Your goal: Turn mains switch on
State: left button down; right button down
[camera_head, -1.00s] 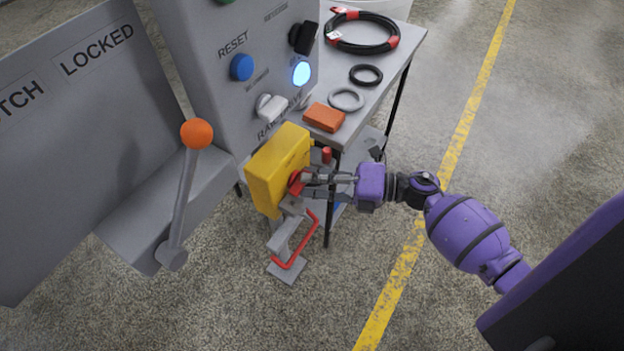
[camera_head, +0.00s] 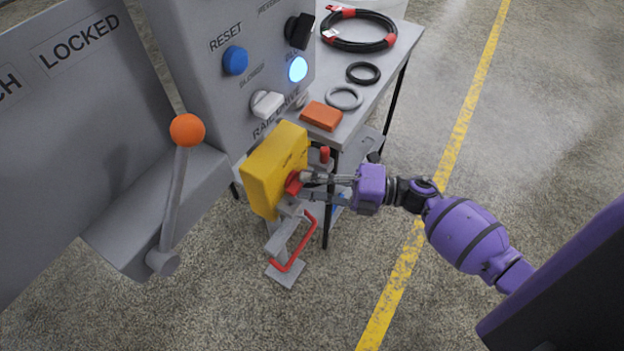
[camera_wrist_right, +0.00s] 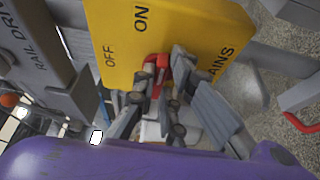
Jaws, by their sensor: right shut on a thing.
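The mains switch is a yellow box (camera_head: 272,165) below the grey control panel, with a red handle (camera_head: 293,184) on its face. My right gripper (camera_head: 305,181) reaches it from the right and is shut on the red handle. In the right wrist view the yellow face (camera_wrist_right: 185,30) carries the words OFF, ON and MAINS, and the red handle (camera_wrist_right: 157,66) sits between the fingers (camera_wrist_right: 158,88). The handle's exact pointing is partly hidden by the fingers. My left gripper is not in view.
The grey panel (camera_head: 215,85) has a blue RESET button (camera_head: 235,60) and a lit lamp (camera_head: 297,69). An orange-knobbed lever (camera_head: 187,131) stands left. A table (camera_head: 385,95) holds hoses, rings and an orange block (camera_head: 321,116). A red-handled stand (camera_head: 295,245) is below the switch.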

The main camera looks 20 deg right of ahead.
jog(key=c, duration=1.8)
grip_release()
jog(key=v, duration=0.8)
